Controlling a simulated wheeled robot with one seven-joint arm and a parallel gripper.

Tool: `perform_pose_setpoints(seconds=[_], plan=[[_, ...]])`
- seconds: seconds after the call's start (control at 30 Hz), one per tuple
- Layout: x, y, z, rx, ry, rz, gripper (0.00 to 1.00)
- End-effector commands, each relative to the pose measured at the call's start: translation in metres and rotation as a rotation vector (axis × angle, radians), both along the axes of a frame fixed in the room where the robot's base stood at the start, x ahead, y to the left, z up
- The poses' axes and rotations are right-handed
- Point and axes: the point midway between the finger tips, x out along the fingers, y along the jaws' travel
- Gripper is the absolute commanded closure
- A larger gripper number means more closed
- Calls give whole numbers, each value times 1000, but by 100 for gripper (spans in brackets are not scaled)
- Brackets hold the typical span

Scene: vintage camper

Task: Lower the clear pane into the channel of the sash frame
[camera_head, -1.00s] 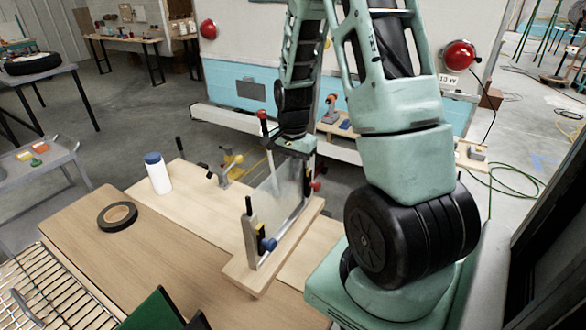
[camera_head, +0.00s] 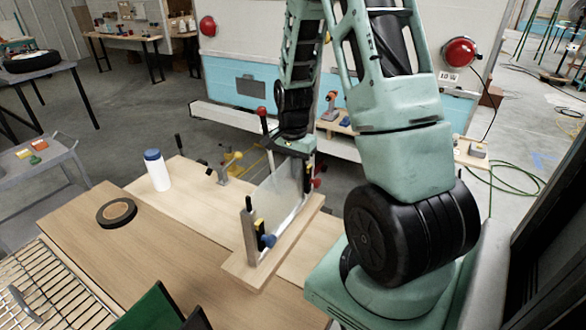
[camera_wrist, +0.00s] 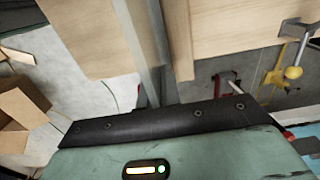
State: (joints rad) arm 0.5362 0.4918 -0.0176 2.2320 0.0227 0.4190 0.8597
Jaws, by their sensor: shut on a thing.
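The clear pane (camera_head: 283,193) stands upright and edge-down between the two uprights of the sash frame (camera_head: 250,238), on a wooden base on the bench. My gripper (camera_head: 297,147) is above the pane in the head view and is shut on its top edge; the fingertips are mostly hidden. The pane's lower edge is hard to see, so I cannot tell how deep it sits in the channel. In the wrist view, a grey strip of the frame (camera_wrist: 143,45) runs away beneath the gripper's dark front edge.
A blue-capped white bottle (camera_head: 158,172), a black tape roll (camera_head: 117,212) and a yellow clamp (camera_head: 232,160) are on the bench. A red-topped clamp (camera_head: 262,112) stands close behind the frame.

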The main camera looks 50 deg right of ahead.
Motion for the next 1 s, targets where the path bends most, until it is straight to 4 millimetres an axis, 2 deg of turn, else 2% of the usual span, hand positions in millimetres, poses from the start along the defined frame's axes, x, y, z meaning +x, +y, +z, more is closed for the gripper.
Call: perform_pose_setpoints(seconds=[0.3,0.4,0.43,0.77,0.87,1.0], plan=[[0,0,0,0,0,1,100],[0,0,0,0,0,1,72],[0,0,0,0,0,0,69],[0,0,3,-1,-1,1,69],[1,0,12,-3,-3,1,69],[1,-1,38,-3,-6,1,69]])
